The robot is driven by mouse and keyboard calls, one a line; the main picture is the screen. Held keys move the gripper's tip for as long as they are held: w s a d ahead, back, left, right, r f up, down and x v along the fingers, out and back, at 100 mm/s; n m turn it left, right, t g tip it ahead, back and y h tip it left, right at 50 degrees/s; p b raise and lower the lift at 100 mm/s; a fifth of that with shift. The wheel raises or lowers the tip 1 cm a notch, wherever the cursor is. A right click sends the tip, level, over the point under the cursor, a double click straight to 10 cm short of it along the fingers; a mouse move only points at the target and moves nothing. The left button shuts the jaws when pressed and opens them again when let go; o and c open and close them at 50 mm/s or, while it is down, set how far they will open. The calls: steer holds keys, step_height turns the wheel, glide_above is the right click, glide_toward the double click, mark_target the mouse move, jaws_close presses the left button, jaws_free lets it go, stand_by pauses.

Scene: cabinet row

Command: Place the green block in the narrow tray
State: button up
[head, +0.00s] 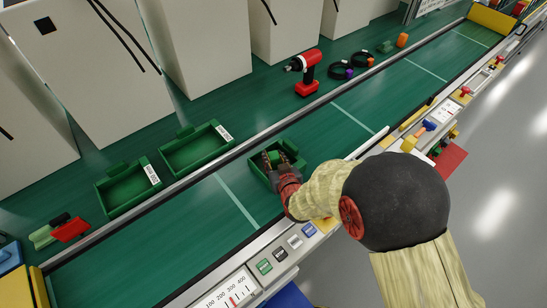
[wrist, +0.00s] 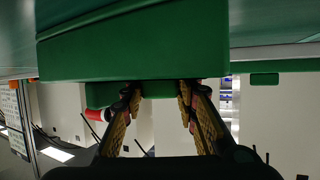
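My gripper (head: 275,160) reaches down at a green tray (head: 254,166) on the near belt. Which tray is the narrow one is unclear.
A metal rail (head: 245,147) divides the belts. A red-and-black drill (head: 306,74), dark coils and small green and orange items (head: 402,40) lie farther along the far belt. Red and green items (head: 70,229) lie at left. The near belt is mostly clear.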

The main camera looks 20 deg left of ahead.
steer(key=o, duration=0.4)
steer(key=shift+o, duration=0.2)
steer(key=shift+r, duration=0.15)
steer(key=shift+s+d+r+p, duration=0.15)
steer(key=shift+s+r+p, duration=0.05)
steer(key=shift+p, duration=0.2)
steer(key=p+v, duration=0.3)
steer(key=v, duration=0.8)
steer(key=shift+s, duration=0.2)
steer(key=shift+d, duration=0.2)
